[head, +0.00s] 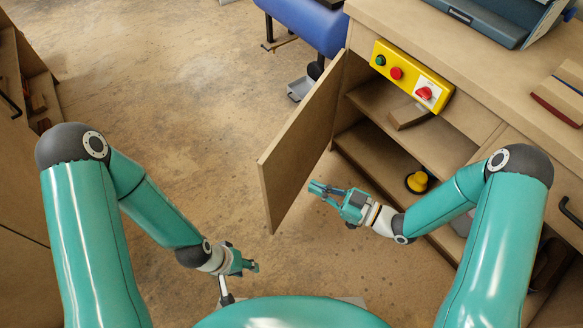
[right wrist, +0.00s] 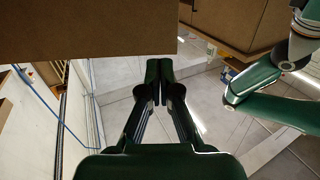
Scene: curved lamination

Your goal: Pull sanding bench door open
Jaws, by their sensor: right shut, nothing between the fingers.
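The sanding bench (head: 480,75) has its door (head: 302,145) swung well open, sticking out from the cabinet front. Shelves show inside. My right gripper (head: 314,189) is shut and empty, on the inner side of the door near its lower part; I cannot tell if it touches the door. In the right wrist view its fingertips (right wrist: 160,70) are together, beside a brown panel (right wrist: 90,28). My left gripper (head: 254,266) hangs low over the floor, away from the door; its finger opening is unclear.
A yellow switch box (head: 411,75) sits on the bench front. A wood block (head: 409,116) and a yellow round item (head: 417,182) lie on the shelves. A blue-topped stool (head: 310,22) stands behind the door. Floor (head: 190,90) left of the door is clear.

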